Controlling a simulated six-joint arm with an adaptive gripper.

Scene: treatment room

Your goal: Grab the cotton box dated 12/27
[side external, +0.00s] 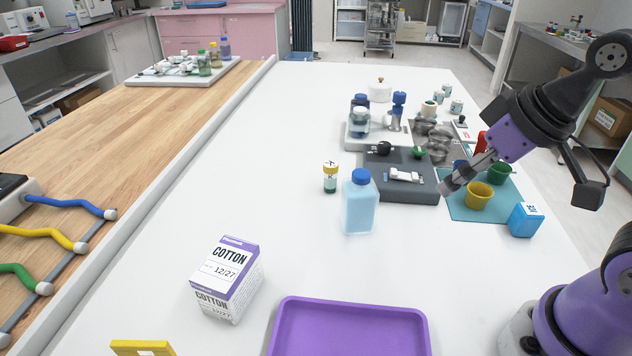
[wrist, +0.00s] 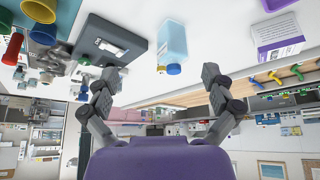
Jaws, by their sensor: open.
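The cotton box (side external: 228,279) is white and purple, marked COTTON 12/27, and stands on the white table at the front left in the side view. In the wrist view a white and purple box (wrist: 277,37) with small print shows at the upper right. My gripper (side external: 447,188) is at the right of the side view, near the teal mat and far from the box. In the wrist view my gripper (wrist: 158,80) has its fingers spread, with nothing between them. The box is not touched by it.
A purple tray (side external: 350,328) lies right of the box. A blue-capped bottle (side external: 360,205) and a small vial (side external: 330,178) stand between the box and my gripper. A grey block (side external: 412,188), yellow cup (side external: 479,196) and blue cube (side external: 525,219) are near my gripper. The table's left middle is clear.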

